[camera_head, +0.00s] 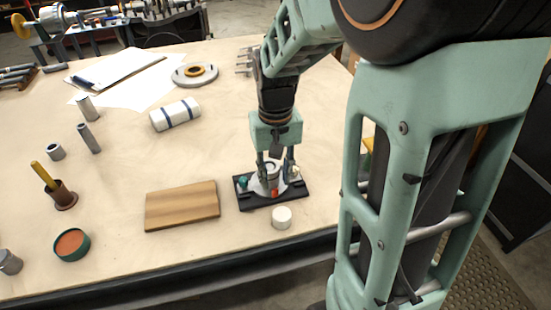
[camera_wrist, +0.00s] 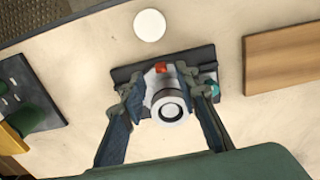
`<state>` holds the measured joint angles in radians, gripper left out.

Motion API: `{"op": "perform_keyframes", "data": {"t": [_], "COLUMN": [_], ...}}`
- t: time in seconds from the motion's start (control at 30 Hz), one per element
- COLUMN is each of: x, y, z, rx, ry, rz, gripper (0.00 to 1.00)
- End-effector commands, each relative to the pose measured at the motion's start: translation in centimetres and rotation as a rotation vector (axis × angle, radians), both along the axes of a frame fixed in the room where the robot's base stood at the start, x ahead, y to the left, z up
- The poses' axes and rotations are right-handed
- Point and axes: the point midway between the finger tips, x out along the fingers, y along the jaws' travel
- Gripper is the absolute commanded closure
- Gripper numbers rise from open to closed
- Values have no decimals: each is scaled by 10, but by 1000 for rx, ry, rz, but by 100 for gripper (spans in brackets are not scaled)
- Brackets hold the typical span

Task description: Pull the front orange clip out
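The casing (camera_head: 267,183) is a pale grey body with a round ring-shaped top, on a black base plate (camera_head: 250,205). In the wrist view the casing's ring (camera_wrist: 171,110) faces me. The front orange clip (camera_head: 275,193) is a small block low on the casing's near side; it also shows at the casing's upper edge in the wrist view (camera_wrist: 162,68). My gripper (camera_head: 275,172) points down over the casing, with its fingers spread on either side of it (camera_wrist: 158,82). Nothing is held between the fingers that I can see. I cannot tell whether they touch the casing. Any rear clip is hidden.
A white round puck (camera_head: 281,217) stands just in front of the base plate, and a wooden board (camera_head: 182,206) lies to its left. A teal piece (camera_head: 242,182) sits at the plate's left end. A striped white roll (camera_head: 175,114) lies further back. Bare table separates these.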

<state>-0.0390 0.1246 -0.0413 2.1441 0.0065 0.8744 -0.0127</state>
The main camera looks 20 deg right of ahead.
Motion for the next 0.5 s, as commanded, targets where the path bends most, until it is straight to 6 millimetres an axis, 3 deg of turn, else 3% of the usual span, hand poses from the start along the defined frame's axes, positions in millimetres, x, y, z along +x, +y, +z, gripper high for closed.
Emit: {"op": "perform_keyframes", "data": {"t": [0.2,0.5], "x": [1,0], "y": [0,0], "z": [47,74], "rx": [0,0], "ry": [-5,1], "rz": [0,-1], "gripper": [71,71]}}
